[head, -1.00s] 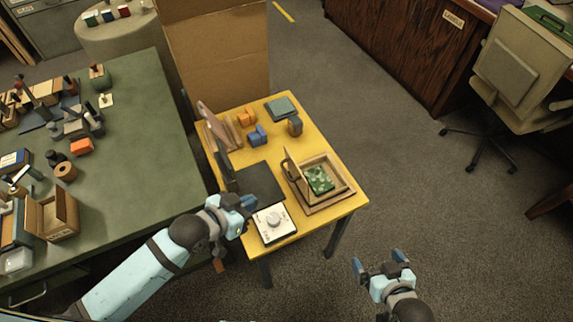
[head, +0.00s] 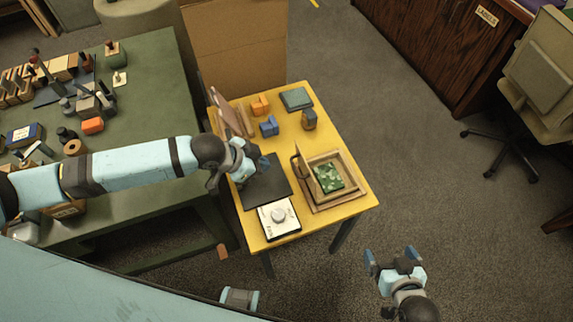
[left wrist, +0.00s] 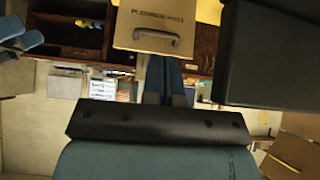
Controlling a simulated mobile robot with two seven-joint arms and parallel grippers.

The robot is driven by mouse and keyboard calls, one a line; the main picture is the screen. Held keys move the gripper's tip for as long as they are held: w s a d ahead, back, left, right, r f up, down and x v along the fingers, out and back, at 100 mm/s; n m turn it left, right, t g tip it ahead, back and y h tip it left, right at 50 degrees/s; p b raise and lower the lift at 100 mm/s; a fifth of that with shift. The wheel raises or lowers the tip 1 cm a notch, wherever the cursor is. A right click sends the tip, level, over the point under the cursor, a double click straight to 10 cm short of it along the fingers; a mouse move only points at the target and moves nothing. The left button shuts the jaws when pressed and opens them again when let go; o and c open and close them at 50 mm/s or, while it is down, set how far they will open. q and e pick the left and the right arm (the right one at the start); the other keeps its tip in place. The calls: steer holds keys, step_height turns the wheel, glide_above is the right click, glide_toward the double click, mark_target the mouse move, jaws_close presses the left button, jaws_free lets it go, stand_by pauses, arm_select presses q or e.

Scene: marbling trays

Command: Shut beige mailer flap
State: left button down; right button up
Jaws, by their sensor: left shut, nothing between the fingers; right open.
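The beige mailer (head: 362,194) lies on the yellow table, a shallow open box with a green marbled item (head: 328,177) in it. Its flap (head: 298,163) stands up along the left side. My left gripper (head: 263,163) is shut and empty, to the left of the flap and apart from it, by the black slab. In the left wrist view its blue fingers (left wrist: 166,82) are together with nothing visible between them. My right gripper (head: 394,257) is open and empty over the floor, in front of the table's right side.
A black slab (head: 266,192) and a white scale (head: 292,226) lie left of the mailer. A second open box (head: 230,112), orange and blue blocks, a dark jar (head: 309,121) and a teal book (head: 296,98) are at the table's back. The cluttered green bench (head: 150,110) stands left.

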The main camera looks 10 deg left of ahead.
arm_select(q)
steer(key=d+r+p+x, duration=0.1)
steer(key=x, duration=0.7)
steer(key=shift+w, duration=0.45)
steer(key=shift+w+d+f, duration=0.1)
steer(key=shift+w, duration=0.05)
